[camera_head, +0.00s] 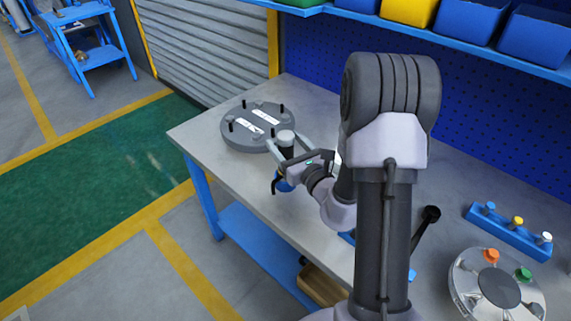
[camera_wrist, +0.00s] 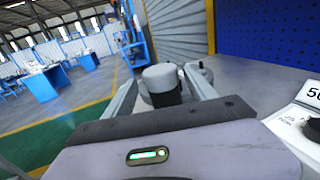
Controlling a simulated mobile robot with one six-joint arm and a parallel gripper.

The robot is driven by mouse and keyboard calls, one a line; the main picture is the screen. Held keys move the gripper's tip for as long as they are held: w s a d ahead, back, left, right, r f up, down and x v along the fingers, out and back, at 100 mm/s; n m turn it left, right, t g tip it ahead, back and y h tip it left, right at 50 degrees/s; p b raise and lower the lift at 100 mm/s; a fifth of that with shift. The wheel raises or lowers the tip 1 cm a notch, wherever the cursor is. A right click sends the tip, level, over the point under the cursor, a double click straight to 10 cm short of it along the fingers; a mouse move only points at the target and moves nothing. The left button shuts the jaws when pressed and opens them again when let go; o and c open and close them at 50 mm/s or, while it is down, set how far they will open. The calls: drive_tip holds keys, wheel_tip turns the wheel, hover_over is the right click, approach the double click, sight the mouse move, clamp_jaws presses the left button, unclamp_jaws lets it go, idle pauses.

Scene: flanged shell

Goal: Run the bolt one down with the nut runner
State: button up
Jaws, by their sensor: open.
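A grey round flanged shell (camera_head: 236,138) lies on the bench towards its far left end. Several dark upright bolts and two white labels show on it; I cannot tell which is bolt one. A tool with a grey cap and dark body (camera_head: 286,138), probably the nut runner, stands upright in front of the shell. My gripper (camera_head: 290,146) is open, with its fingers on either side of this tool. The capped tool (camera_wrist: 161,78) also shows between the fingers in the wrist view. Contact with the fingers cannot be made out. A blue part shows below my gripper.
A blue rack (camera_head: 508,232) with coloured caps and a silver round plate (camera_head: 478,290) with orange and green knobs are at the right. A white object marked "50" (camera_wrist: 303,115) is at the wrist view's right. Bins line the shelf (camera_head: 465,58) above.

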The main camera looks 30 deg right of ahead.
drive_tip(key=w, duration=0.4)
drive_tip(key=shift+d+f+b, duration=0.1)
drive_tip(key=shift+f+b, duration=0.15)
drive_tip(key=shift+b, duration=0.1)
clamp_jaws()
